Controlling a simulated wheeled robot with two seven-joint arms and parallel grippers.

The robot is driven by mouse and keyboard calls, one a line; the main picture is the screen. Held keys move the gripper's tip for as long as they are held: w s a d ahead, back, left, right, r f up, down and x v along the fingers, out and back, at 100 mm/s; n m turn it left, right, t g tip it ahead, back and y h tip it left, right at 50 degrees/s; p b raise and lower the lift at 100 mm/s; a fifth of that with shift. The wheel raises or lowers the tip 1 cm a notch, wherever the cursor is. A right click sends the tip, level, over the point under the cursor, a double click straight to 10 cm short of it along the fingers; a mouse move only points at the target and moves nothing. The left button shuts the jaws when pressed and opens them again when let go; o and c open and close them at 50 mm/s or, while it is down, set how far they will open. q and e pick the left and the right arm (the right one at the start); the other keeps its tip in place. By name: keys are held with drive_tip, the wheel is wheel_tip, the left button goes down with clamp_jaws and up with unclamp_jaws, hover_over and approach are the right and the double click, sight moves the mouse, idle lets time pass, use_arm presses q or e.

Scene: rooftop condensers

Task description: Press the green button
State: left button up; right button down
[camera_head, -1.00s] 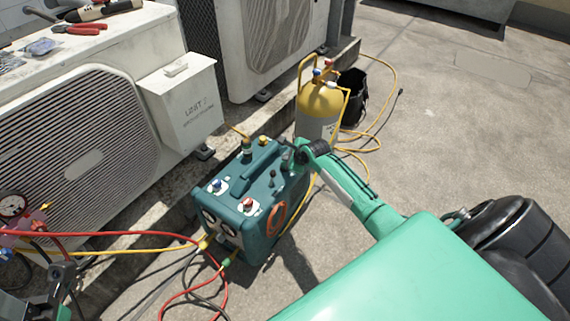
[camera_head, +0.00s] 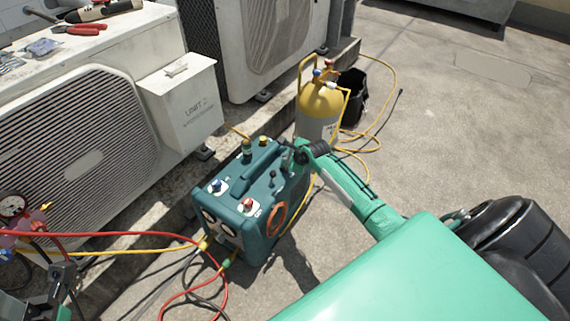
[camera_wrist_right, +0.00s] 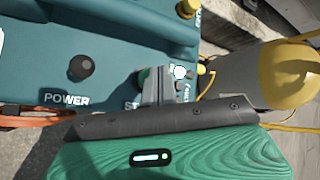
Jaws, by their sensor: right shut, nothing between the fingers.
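The teal machine (camera_head: 262,190) stands upright on the roof floor, with a carrying handle and knobs on top. In the right wrist view, its top panel (camera_wrist_right: 120,35) has a black POWER knob (camera_wrist_right: 81,67). Part of a green button (camera_wrist_right: 143,77) shows beside my right gripper (camera_wrist_right: 160,75), above a label of which only the first letters show. The shut, empty fingers cover the rest; I cannot tell whether they touch it. In the head view my right gripper (camera_head: 293,156) is at the machine's far right top corner. My left gripper (camera_head: 58,287) is partly seen at the lower left.
A yellow-topped cylinder (camera_head: 320,103) and a black bucket (camera_head: 354,97) stand behind the machine. White condensers (camera_head: 75,125) line the left. Red and yellow hoses (camera_head: 130,234) run to the machine's front. The floor at right is open.

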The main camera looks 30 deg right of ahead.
idle(0.8)
drive_tip(key=shift+f+p, duration=0.35)
drive_tip(key=shift+p, duration=0.05)
drive_tip(key=shift+f, duration=0.9)
idle(0.6)
drive_tip(key=shift+r, duration=0.1)
drive_tip(key=shift+r+p, duration=1.2)
drive_tip(key=shift+p, duration=0.25)
